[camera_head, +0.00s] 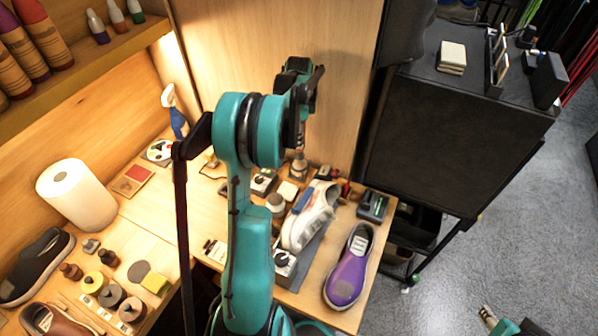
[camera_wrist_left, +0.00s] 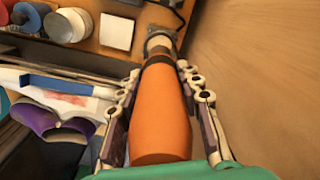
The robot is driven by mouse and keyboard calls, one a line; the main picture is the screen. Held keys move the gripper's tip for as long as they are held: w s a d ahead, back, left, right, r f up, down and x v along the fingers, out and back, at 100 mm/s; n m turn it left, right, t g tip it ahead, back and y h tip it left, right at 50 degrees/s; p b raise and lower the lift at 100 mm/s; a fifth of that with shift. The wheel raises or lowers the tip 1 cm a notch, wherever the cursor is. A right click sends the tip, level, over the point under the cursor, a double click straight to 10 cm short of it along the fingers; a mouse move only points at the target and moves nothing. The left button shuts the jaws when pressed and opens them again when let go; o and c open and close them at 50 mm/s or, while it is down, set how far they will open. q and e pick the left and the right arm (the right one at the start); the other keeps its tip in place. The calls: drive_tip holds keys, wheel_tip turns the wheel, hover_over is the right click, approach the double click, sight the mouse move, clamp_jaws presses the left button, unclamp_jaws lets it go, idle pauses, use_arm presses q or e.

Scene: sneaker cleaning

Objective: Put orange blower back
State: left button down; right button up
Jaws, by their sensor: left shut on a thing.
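The orange blower (camera_wrist_left: 160,118) fills the middle of the left wrist view. Its narrow grey nozzle end points away from me, toward the wooden table. My left gripper (camera_wrist_left: 158,78) is shut on the blower, with one finger on each side of its body. In the head view my left gripper (camera_head: 299,140) hangs over the back of the table, and my own teal arm hides most of it and the blower. A teal part of my right arm shows at the bottom right edge of the head view; its jaws cannot be made out.
A white sneaker (camera_head: 311,214) and a purple shoe (camera_head: 349,266) lie near the table's right side. Small jars and a white block (camera_wrist_left: 117,32) stand close to the blower's nozzle. The wooden back wall (camera_head: 335,60) rises behind. A dark cabinet (camera_head: 455,135) stands to the right.

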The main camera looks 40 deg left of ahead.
sight(299, 155)
use_arm(q)
wheel_tip(299, 155, down, 9)
drive_tip(key=b, duration=0.2)
drive_tip(key=shift+b, duration=0.35)
drive_tip(key=shift+r, duration=0.1)
drive_tip(key=c, duration=1.4)
unclamp_jaws()
drive_tip(key=shift+f, duration=0.2)
drive_tip(key=shift+c, duration=0.2)
drive_tip(key=o, duration=0.4)
drive_tip(key=shift+r, duration=0.2)
